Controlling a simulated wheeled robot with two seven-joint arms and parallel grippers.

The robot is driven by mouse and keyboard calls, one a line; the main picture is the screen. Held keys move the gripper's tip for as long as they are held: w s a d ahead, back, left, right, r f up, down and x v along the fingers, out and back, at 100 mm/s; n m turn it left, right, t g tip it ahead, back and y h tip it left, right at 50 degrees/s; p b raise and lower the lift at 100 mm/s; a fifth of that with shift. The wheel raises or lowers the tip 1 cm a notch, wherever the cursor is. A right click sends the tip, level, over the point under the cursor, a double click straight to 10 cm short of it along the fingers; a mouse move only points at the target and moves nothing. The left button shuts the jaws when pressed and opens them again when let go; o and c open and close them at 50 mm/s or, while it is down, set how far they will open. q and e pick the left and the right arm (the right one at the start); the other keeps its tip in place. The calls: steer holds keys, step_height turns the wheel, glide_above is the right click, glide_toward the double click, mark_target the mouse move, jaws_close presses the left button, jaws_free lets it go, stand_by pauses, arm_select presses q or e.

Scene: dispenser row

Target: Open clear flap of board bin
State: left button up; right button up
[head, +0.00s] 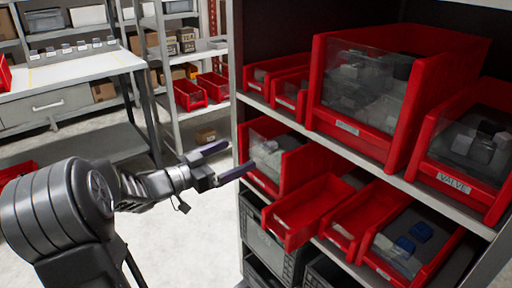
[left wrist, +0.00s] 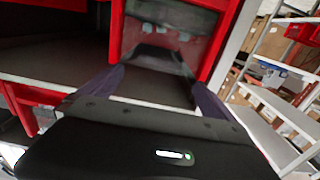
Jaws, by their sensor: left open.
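A red bin with a clear front flap (head: 266,150) stands at the left end of the middle shelf, with grey items behind the flap. Its label is not readable, so I cannot tell from print that it is the board bin. The flap looks closed. My left gripper (head: 237,158) is open and empty just left of this bin, one finger close to its front; I cannot tell whether they touch. In the left wrist view, the two dark purple fingers are spread, and a red-framed clear flap (left wrist: 168,32) shows ahead between them. My right gripper is not in view.
A large clear-fronted bin (head: 365,88) and a bin labelled VALVE (head: 467,150) stand on the shelf above. An open red bin (head: 300,214) juts out beside the left bin. Black crates (head: 265,240) sit below. A white workbench (head: 70,85) stands behind at left.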

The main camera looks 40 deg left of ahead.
mark_target(260, 146)
arm_select(q)
steer(key=x, duration=0.7)
steer(key=shift+w+d, duration=0.1)
steer(key=shift+w, duration=0.2)
steer(key=shift+f, duration=0.1)
steer(key=c, duration=2)
